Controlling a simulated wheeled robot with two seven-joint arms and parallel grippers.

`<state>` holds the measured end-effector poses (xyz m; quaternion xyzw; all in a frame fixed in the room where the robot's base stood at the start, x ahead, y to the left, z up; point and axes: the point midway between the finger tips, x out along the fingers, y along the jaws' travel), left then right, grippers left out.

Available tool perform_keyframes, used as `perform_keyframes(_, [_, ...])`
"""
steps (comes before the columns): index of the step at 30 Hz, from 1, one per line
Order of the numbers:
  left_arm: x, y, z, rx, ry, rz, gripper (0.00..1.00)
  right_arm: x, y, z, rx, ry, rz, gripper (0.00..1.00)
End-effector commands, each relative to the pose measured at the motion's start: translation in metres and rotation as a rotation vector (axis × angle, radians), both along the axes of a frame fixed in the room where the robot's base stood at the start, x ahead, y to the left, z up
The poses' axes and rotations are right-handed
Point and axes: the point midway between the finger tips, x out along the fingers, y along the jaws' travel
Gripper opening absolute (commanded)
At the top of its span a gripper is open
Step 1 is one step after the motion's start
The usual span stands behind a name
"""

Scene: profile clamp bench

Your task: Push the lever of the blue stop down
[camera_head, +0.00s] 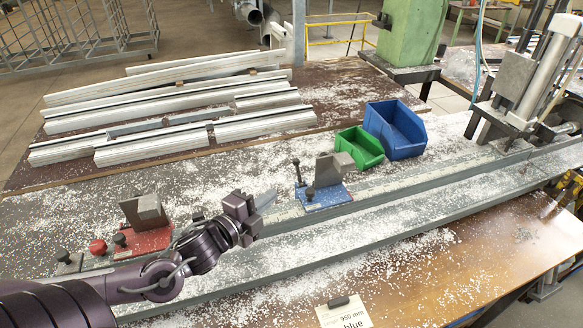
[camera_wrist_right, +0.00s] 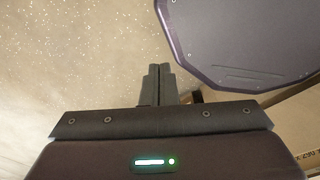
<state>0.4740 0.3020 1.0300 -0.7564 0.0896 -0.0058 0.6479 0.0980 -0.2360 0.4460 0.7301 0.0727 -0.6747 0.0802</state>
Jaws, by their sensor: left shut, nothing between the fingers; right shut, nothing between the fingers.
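The blue stop (camera_head: 325,196) sits on the grey rail near the middle of the bench, with a grey metal block (camera_head: 328,170) on its blue base. Its lever (camera_head: 297,172) stands upright at the base's left end, with a dark knob on top. My left gripper (camera_head: 263,201) is shut and empty over the rail, to the left of the blue stop and apart from the lever. My right gripper (camera_wrist_right: 160,72) shows only in the right wrist view. It is shut and empty over a pale speckled floor.
A red stop (camera_head: 146,239) sits farther left on the rail, partly behind my left arm. A green bin (camera_head: 360,147) and a blue bin (camera_head: 397,128) stand behind the blue stop. White profiles (camera_head: 180,95) lie at the back. A card (camera_head: 344,314) reading "950 mm blue" lies in front.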

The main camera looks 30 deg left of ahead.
Motion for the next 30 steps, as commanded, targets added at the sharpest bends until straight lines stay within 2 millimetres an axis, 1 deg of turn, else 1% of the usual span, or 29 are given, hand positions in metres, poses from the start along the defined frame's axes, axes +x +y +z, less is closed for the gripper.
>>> perform_keyframes(5, [0.004,0.0,-0.001,0.0,-0.002,0.001,0.0,0.003,0.0,0.0,0.0,-0.004,0.0,0.0])
perform_keyframes(11, [0.021,-0.002,-0.001,0.0,-0.006,0.003,0.0,0.011,0.003,-0.002,0.004,-0.018,-0.001,0.0])
perform_keyframes(19, [0.053,-0.007,-0.003,-0.002,-0.006,0.002,0.0,0.012,0.009,0.0,0.013,-0.019,-0.004,0.0])
perform_keyframes(30, [0.103,-0.015,-0.008,-0.002,-0.004,0.001,0.0,0.01,0.009,0.009,0.012,-0.016,-0.003,0.0])
